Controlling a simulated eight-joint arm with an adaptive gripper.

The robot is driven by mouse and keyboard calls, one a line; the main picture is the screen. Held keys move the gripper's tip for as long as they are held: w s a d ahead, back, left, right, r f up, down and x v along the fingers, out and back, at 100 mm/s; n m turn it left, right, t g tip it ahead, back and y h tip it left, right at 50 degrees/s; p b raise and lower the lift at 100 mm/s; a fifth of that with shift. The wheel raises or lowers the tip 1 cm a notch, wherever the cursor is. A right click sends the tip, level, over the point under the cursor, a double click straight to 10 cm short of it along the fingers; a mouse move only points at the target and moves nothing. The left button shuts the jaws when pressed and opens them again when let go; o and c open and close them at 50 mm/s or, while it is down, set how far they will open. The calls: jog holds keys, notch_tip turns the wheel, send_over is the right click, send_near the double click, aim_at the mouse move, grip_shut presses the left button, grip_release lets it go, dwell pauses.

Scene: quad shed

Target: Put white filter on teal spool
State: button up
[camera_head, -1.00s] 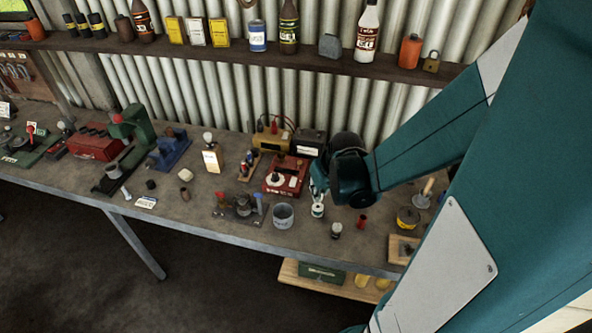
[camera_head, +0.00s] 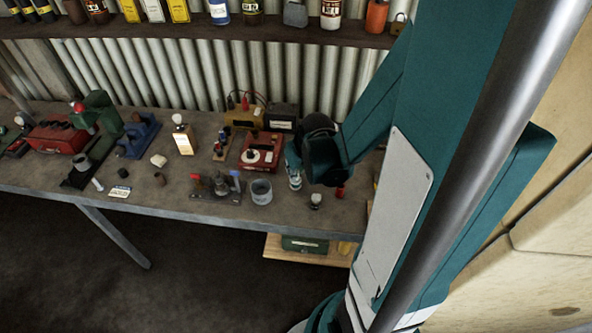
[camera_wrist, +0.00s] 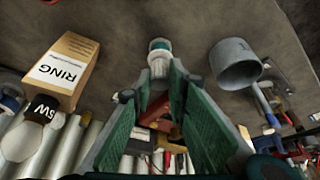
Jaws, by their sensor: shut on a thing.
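My gripper (camera_wrist: 160,82) points at the small teal spool (camera_wrist: 160,45), which has white ends and stands on the bench. The green finger pads are shut on a small white piece, the white filter (camera_wrist: 158,68), at the fingertips. In the wrist view the filter lines up with the spool and overlaps its near end. I cannot tell whether it rests on the spool or hovers just above it. In the head view the spool (camera_head: 295,184) stands directly below my gripper, whose fingers are mostly hidden by my wrist.
A grey pot (camera_head: 261,192) stands left of the spool, and a small jar (camera_head: 315,201) stands to its right. A red device (camera_head: 262,152) sits behind. Bare bench lies around the spool.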

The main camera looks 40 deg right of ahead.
jog(key=shift+f, duration=0.2)
jog(key=o, duration=0.7)
jog(key=shift+r, duration=0.3)
jog(key=shift+p+v, duration=0.95)
jog(key=shift+v, duration=4.9)
jog(key=shift+r, duration=0.1)
jog(key=s+a+r+t, duration=0.1)
jog(key=a+r, duration=0.3)
jog(key=a, duration=0.2)
jog(key=s+a+r+n+t, duration=0.1)
jog(key=a+r, duration=0.4)
jog(key=a, duration=0.1)
jog(key=s+a+r+n+y, duration=0.1)
jog(key=a+r, duration=0.3)
jog(key=a, duration=0.3)
jog(key=shift+s+r+t, duration=0.25)
jog(key=shift+s+t, duration=0.15)
